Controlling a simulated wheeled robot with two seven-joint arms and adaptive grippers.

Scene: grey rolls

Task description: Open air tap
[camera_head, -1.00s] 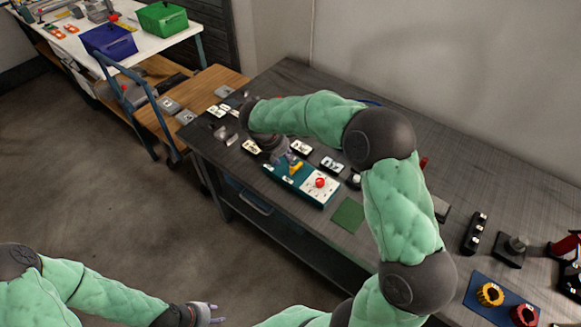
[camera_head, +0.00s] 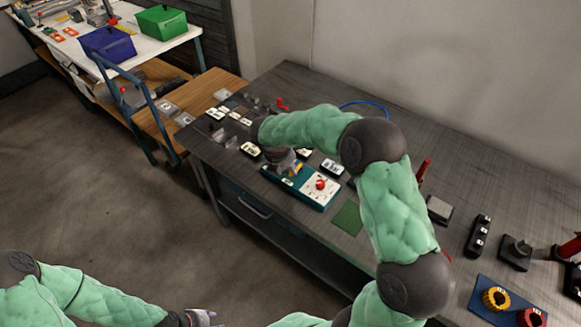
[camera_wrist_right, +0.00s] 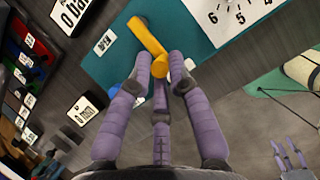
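The air tap has a yellow lever (camera_wrist_right: 147,36) on a teal panel (camera_wrist_right: 112,66). In the head view the teal panel (camera_head: 281,181) lies on the dark workbench, and the yellow lever (camera_head: 298,168) is partly hidden by my right gripper (camera_head: 291,166). In the right wrist view the fingers of my right gripper (camera_wrist_right: 160,66) are apart, with the rounded yellow end of the lever between the tips. Firm contact cannot be made out. My left gripper (camera_head: 207,317) is low at the bottom edge, far from the panel; its fingers look spread in the wrist view (camera_wrist_right: 290,156).
The panel also carries a white dial plate with a red knob (camera_head: 320,184). Several labelled blocks (camera_head: 331,167) stand around the panel. A green mat (camera_head: 347,218) lies just right of it. Yellow and red rings sit on a blue mat (camera_head: 478,284) at the lower right.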

